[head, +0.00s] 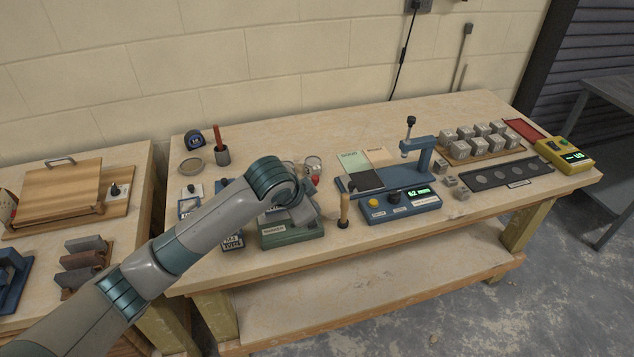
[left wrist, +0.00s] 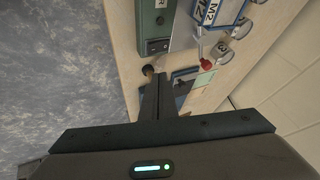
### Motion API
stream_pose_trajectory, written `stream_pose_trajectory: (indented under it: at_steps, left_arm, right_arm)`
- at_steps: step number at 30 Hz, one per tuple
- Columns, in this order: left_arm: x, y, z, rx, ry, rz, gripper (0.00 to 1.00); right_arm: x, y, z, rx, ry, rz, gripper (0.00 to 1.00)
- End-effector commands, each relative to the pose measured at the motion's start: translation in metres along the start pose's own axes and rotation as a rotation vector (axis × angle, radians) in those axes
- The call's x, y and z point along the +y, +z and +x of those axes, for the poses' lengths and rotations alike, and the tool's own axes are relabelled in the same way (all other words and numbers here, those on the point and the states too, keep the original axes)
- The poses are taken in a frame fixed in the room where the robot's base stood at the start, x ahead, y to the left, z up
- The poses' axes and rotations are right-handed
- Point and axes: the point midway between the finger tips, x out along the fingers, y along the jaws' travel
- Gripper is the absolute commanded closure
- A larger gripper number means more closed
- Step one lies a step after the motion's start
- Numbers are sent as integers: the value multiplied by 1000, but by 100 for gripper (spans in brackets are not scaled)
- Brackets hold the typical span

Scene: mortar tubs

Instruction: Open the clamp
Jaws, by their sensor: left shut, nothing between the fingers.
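A blue-framed piece labelled M2 (left wrist: 212,12) shows at the top of the left wrist view, with a metal rod ending in a red ball knob (left wrist: 205,62); it looks like the clamp and its lever. The red knob (head: 315,181) also shows in the head view, just right of my forearm's end, which hides most of the piece. My left gripper (left wrist: 158,80) is shut and empty, with its fingers below and left of the red knob and apart from it. In the head view the fingers are hidden behind my arm. My right gripper is in neither view.
A green box (head: 292,235) stands at the bench's front edge. A wooden-handled tool (head: 344,209) stands right of it, close to the gripper. A blue press (head: 423,158) and a display unit (head: 400,206) stand farther right. Grey cubes (head: 475,138) sit at the back right.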

Motion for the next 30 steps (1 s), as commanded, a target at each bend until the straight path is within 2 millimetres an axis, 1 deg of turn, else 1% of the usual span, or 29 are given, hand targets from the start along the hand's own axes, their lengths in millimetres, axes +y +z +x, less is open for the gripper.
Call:
stream_pose_trajectory:
  at_steps: [1, 3, 6, 10, 14, 24, 30]
  left_arm:
    - [-12, -6, -5, -6, -14, 20, 100]
    - [-23, -12, -10, -15, -25, 43, 100]
    - [-37, -18, -16, -27, -39, 67, 100]
    - [-46, -22, -21, -36, -49, 86, 100]
    - [-50, -24, -22, -39, -53, 92, 100]
    - [-50, -24, -22, -39, -53, 92, 100]
    - [-51, -25, -16, -39, -52, 92, 100]
  right_arm:
    - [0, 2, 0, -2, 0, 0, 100]
    - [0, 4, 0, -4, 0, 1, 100]
    - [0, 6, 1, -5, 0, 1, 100]
    - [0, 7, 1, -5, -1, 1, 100]
    - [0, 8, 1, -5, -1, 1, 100]
    - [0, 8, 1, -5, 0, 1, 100]
    - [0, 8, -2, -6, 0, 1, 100]
